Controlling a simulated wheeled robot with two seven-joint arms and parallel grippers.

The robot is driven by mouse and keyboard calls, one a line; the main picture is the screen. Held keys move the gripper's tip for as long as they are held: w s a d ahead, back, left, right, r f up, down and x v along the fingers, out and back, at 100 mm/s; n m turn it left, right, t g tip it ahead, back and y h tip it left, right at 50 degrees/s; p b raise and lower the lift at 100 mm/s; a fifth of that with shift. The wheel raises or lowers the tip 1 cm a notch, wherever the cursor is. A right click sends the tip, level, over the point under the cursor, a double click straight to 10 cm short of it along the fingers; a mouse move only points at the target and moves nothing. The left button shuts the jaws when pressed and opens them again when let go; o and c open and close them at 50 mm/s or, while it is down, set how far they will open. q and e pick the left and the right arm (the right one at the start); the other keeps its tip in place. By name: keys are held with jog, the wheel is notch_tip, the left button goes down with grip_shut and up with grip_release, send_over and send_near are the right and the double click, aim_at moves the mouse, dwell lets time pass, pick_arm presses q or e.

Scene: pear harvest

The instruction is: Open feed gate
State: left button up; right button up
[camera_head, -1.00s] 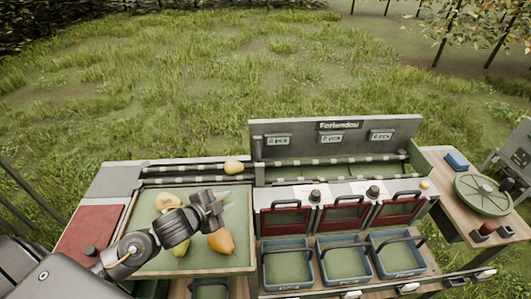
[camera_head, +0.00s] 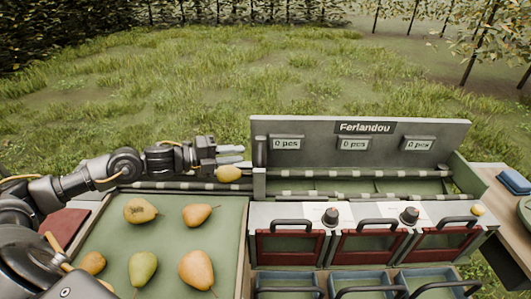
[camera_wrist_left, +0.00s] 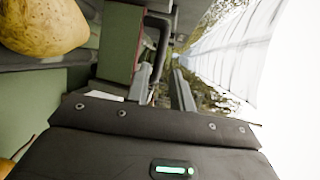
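The feed gate seems to be the grey upright plate (camera_head: 259,165) at the left end of the sorter's roller lane. A yellow pear (camera_head: 228,173) lies on the feed lane just left of it; a large pear (camera_wrist_left: 45,25), which I cannot match for certain, fills the left wrist view's upper left corner. My left gripper (camera_head: 240,155) is open, its two fingers apart and pointing right, a little above and behind the pear. The fingertips end just short of the plate in the picture. Contact cannot be told. Nothing shows between the fingers (camera_wrist_left: 168,88). My right gripper is out of view.
The green tray (camera_head: 170,240) at the lower left holds several pears. The sorter's back panel (camera_head: 300,128) rises right of my left gripper, with several "0 pcs" displays. Red-framed doors with handles (camera_head: 290,245) and blue bins (camera_head: 290,281) stand in front.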

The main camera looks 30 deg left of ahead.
aim_at(261, 150)
pick_arm(q)
jog(key=p+x, duration=0.2)
jog(key=x, duration=0.6)
jog(key=shift+w+d, duration=0.15)
jog(key=shift+w, duration=0.15)
jog(key=shift+w+d+f+p, duration=0.2)
jog(key=shift+w+d+p, duration=0.1)
jog(key=shift+w+d, duration=0.15)
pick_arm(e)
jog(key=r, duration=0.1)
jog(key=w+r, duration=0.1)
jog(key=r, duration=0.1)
pick_arm(q)
grip_shut()
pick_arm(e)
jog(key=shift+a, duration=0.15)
